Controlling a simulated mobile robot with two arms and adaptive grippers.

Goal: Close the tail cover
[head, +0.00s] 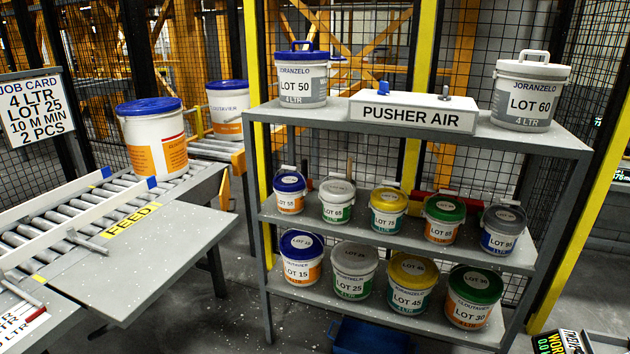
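I cannot make out anything marked as the tail cover in the head view. At the left is the roller conveyor (45,237) with a yellow FEED label (133,220). A flat grey plate (165,262) extends beside it at the front, but I cannot tell whether it is a cover. A grey T-shaped bar (88,241) lies by the near rail. Neither of my grippers is in view.
A grey shelf rack (400,240) holds several labelled pails and a PUSHER AIR box (413,111). A JOB CARD (35,107) hangs at left. Large pails (153,137) stand on the far rollers. Floor between conveyor and rack is clear.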

